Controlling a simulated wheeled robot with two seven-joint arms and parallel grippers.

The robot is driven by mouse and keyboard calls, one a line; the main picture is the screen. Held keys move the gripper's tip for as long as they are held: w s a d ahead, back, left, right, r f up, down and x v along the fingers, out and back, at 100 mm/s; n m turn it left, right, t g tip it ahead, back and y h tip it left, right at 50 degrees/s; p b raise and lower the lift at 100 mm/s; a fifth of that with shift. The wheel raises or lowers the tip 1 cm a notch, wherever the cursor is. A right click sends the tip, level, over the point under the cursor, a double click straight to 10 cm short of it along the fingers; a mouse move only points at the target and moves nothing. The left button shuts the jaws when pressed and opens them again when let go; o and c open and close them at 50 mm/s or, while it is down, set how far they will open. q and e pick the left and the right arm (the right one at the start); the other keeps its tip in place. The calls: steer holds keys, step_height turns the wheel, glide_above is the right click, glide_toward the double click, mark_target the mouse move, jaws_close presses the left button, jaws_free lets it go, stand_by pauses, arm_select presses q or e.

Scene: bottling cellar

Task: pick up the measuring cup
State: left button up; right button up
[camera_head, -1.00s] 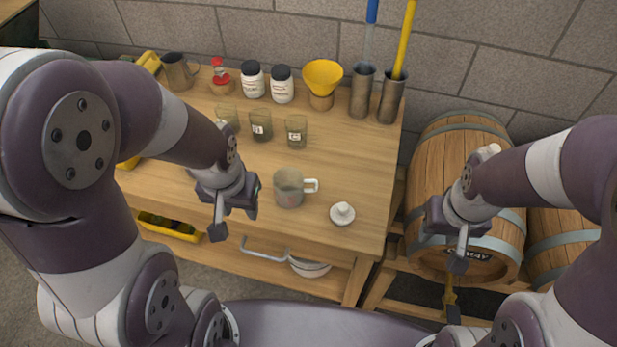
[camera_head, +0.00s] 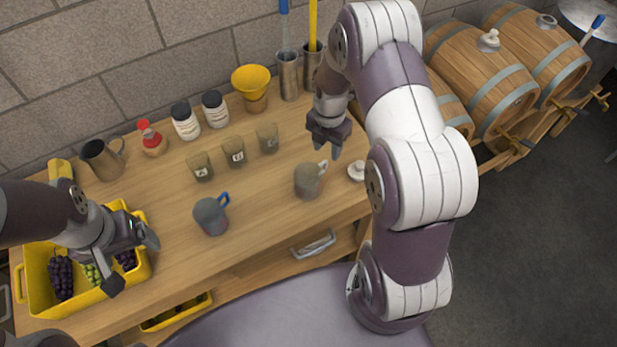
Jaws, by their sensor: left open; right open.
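Two measuring cups stand upright on the wooden bench. One grey measuring cup with a blue handle (camera_head: 211,216) is at the bench's front middle. A clear greyish measuring cup with a pale handle (camera_head: 308,181) is to its right. I cannot tell which one the task names. My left gripper (camera_head: 132,263) is open and empty over the yellow grape crate, left of the blue-handled cup. My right gripper (camera_head: 324,146) is open and empty, above and behind the pale-handled cup, apart from it.
A yellow crate (camera_head: 35,290) with grapes is at left. Three labelled glasses (camera_head: 234,153) stand behind the cups. A white lidded item (camera_head: 356,171) is beside the pale-handled cup. A metal jug (camera_head: 101,160), jars (camera_head: 186,124), and yellow funnel (camera_head: 251,82) line the back.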

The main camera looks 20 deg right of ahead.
mark_target(326, 166)
steer(key=f, duration=0.2)
steer(key=f+p, duration=0.1)
steer(key=f, duration=0.2)
steer(key=f+p, duration=0.1)
steer(key=f, duration=0.2)
steer(key=shift+w+f, duration=0.1)
steer(key=shift+w, duration=0.15)
steer(key=shift+w+d+f, duration=0.1)
steer(key=shift+d+f, duration=0.05)
steer(key=shift+f, duration=0.3)
arm_select(q)
step_height(326, 166, up, 2)
steer(key=shift+w+d+r, duration=0.1)
steer(key=shift+w+d, duration=0.05)
arm_select(e)
steer(key=shift+r, duration=0.1)
jaws_close()
